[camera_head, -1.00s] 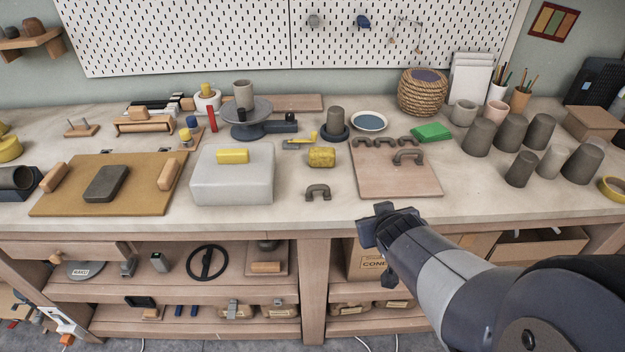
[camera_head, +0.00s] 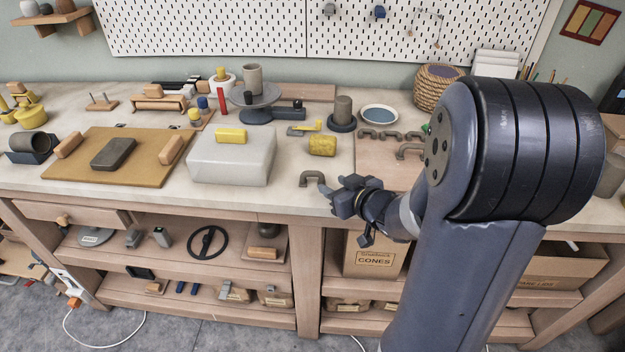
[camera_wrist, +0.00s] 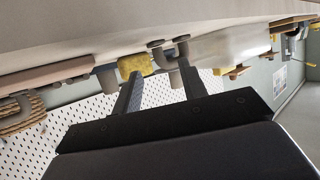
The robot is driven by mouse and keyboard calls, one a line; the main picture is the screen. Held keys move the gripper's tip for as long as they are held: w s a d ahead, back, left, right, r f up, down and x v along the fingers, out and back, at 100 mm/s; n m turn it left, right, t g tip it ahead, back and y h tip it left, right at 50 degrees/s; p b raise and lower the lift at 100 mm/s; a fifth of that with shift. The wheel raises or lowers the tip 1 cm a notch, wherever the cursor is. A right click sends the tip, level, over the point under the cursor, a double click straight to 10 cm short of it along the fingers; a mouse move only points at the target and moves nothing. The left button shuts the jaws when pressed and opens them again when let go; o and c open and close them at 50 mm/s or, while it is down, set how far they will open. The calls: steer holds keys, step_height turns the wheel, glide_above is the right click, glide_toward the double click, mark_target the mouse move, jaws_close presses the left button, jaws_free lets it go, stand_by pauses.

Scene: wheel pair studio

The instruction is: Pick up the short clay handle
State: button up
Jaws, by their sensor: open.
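A small grey-brown arched clay handle (camera_head: 312,176) stands alone on the table near its front edge. In the wrist view a grey handle (camera_wrist: 171,56) shows just beyond the fingertips, partly behind one finger. My gripper (camera_head: 333,186) is open and empty, close to the right of the lone handle in the head view; I cannot tell whether they touch. In the wrist view its two dark fingers (camera_wrist: 160,70) are spread apart. More clay handles (camera_head: 388,135) lie on a pinkish board (camera_head: 372,172) to the right, partly hidden by my arm.
A pale grey block (camera_head: 230,160) with a yellow piece on top stands left of the handle. A yellow sponge-like roll (camera_head: 322,146) lies behind it. The table's front edge (camera_head: 270,204) runs just in front. Bare tabletop surrounds the lone handle.

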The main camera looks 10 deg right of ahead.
mark_target(323, 180)
steer(key=x, duration=0.5)
steer(key=shift+w+f+b, duration=0.2)
steer(key=shift+w+b, duration=0.05)
steer(key=shift+b, duration=0.05)
jaws_close()
